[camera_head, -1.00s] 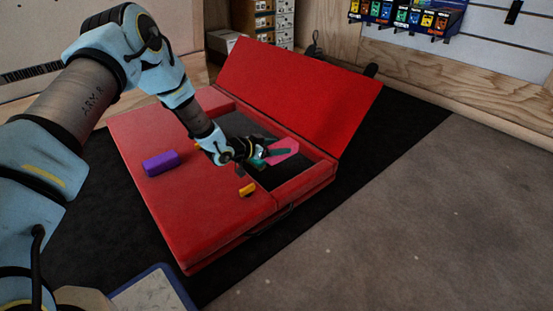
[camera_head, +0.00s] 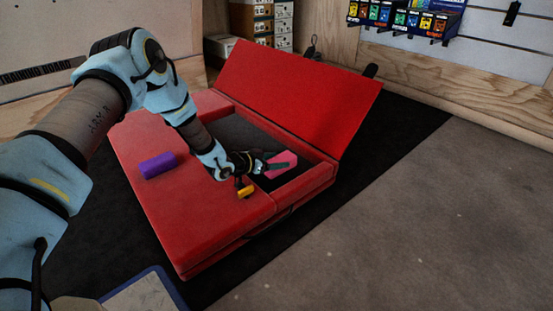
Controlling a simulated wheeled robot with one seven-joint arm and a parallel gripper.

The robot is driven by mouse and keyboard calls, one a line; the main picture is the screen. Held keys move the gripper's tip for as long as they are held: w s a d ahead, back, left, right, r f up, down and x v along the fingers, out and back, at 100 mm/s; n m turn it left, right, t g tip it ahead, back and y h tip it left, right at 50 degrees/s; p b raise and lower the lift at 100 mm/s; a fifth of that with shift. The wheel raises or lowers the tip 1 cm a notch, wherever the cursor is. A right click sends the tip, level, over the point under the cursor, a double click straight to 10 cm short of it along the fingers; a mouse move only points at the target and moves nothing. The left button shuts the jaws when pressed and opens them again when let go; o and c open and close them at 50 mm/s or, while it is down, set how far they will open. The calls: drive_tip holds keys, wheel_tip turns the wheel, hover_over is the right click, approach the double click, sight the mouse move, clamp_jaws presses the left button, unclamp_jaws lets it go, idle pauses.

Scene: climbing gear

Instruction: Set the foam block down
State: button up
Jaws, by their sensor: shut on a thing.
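The pink foam block (camera_head: 284,159) is in the jaws of my gripper (camera_head: 279,166), which is shut on it. The block is over the dark recess (camera_head: 236,133) of a red folded pad (camera_head: 190,215), near the recess's right end. I cannot tell whether it touches the recess floor. The dark gripper fingers cover part of the block.
A purple block (camera_head: 159,165) lies on the pad's left part. A small yellow piece (camera_head: 246,191) is at the recess's near edge, close below my gripper. The pad's red flap (camera_head: 300,98) stands raised behind the recess. A blue-edged board (camera_head: 145,293) lies at the lower left.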

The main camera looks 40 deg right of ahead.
drive_tip(key=o, duration=1.3)
drive_tip(key=shift+r, duration=0.15)
drive_tip(key=shift+r+p, duration=0.3)
drive_tip(key=shift+r, duration=0.05)
drive_tip(key=p+v, duration=0.5)
drive_tip(key=v, duration=0.7)
drive_tip(key=shift+r, duration=0.2)
